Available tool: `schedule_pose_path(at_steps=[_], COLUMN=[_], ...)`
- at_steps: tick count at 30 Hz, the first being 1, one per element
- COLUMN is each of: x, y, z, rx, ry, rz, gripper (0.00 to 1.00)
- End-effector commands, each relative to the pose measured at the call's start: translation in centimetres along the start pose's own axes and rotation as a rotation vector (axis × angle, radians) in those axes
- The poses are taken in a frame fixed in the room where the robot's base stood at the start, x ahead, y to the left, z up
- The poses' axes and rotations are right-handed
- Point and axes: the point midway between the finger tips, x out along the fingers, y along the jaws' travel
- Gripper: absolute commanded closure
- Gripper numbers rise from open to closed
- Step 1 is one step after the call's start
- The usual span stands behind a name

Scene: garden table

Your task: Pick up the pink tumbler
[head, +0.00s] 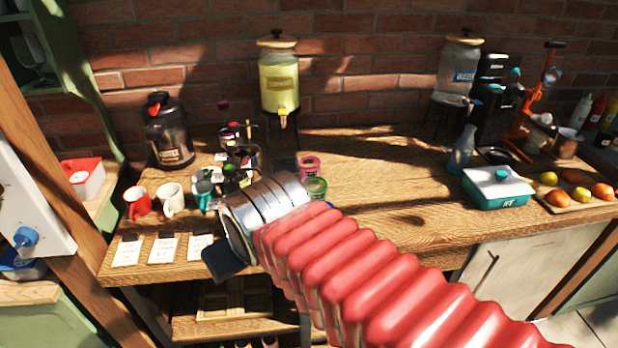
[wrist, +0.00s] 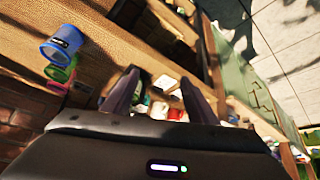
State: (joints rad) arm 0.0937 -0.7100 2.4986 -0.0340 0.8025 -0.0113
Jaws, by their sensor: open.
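The pink tumbler (head: 310,164) stands on the wooden table, behind a green tumbler (head: 316,187), just right of my arm's silver wrist in the head view. A blue tumbler (head: 329,205) is mostly hidden by my red arm sleeve. In the wrist view the blue tumbler (wrist: 62,44), green tumbler (wrist: 62,71) and pink tumbler (wrist: 58,87) line up at the left; only a small part of the pink one shows. My gripper (wrist: 158,90) is open, with its two dark fingers apart and no tumbler between them. The tumblers lie to the left of the fingers there.
Several mugs, including a red mug (head: 138,203) and white mug (head: 171,199), stand on the table's left. A lemonade dispenser (head: 279,85) and black coffee urn (head: 168,130) stand behind. A teal box (head: 497,187) is at right; the table's middle is mostly clear.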

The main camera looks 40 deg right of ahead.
Motion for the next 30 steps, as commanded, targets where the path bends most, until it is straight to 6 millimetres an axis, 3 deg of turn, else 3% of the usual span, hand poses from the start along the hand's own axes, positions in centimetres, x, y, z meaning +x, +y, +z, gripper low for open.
schedule_pose_path(at_steps=[8, 18, 24, 30], x=[3.1, 5.1, 6.3, 7.5], y=[10.0, 21.4, 25.9, 29.0], z=[-5.1, -8.6, -9.0, -8.2], rx=[0.142, 0.212, 0.210, 0.198], ry=[0.172, 0.384, 0.482, 0.560], rz=[0.215, 0.374, 0.375, 0.328], gripper=[0.28, 0.28, 0.28, 0.28])
